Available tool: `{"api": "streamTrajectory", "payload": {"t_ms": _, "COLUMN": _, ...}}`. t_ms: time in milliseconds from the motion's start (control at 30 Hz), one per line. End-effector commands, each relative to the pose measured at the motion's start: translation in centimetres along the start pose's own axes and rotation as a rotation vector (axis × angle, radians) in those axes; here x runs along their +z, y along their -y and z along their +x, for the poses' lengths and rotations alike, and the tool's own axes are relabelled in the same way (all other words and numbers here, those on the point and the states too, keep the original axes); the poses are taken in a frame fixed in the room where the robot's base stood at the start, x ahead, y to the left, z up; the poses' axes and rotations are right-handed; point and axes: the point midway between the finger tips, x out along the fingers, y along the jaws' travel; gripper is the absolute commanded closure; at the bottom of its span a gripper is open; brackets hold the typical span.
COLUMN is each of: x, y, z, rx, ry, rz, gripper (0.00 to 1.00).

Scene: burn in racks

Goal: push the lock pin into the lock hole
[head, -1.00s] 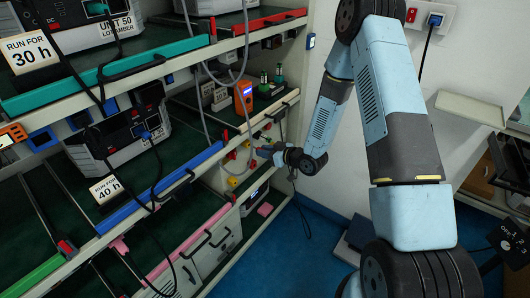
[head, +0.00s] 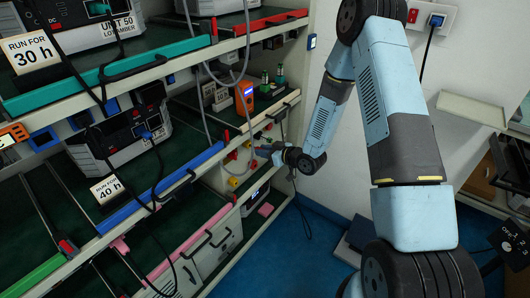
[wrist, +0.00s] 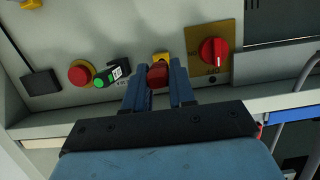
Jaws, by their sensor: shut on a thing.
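My gripper (wrist: 160,86) is shut on a red, rounded piece, which I take to be the lock pin (wrist: 158,74). Its two blue fingers stand on either side of it, pointing at a pale control panel. A small yellow piece (wrist: 160,57) shows just beyond the red piece. I cannot tell whether the pin touches it or the panel. The lock hole is not visible; the pin and fingers cover that spot. In the head view my gripper (head: 264,150) is small, at the panel on the rack's end, and the pin cannot be made out there.
Right of the fingers is a red rotary switch (wrist: 212,52) on a yellow plate. Left are a red push button (wrist: 80,72), a green button (wrist: 100,82) and a dark block (wrist: 41,82). A ledge runs below the panel. An orange device (head: 244,98) stands on the shelf above.

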Motion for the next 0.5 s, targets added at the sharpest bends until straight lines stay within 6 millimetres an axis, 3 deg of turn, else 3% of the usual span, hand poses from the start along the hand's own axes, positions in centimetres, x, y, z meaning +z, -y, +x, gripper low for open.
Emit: {"api": "streamTrajectory", "payload": {"t_ms": 500, "x": -0.25, "y": 0.00, "z": 0.81, "rx": 0.000, "ry": 0.000, "rz": 0.000, "gripper": 1.00}}
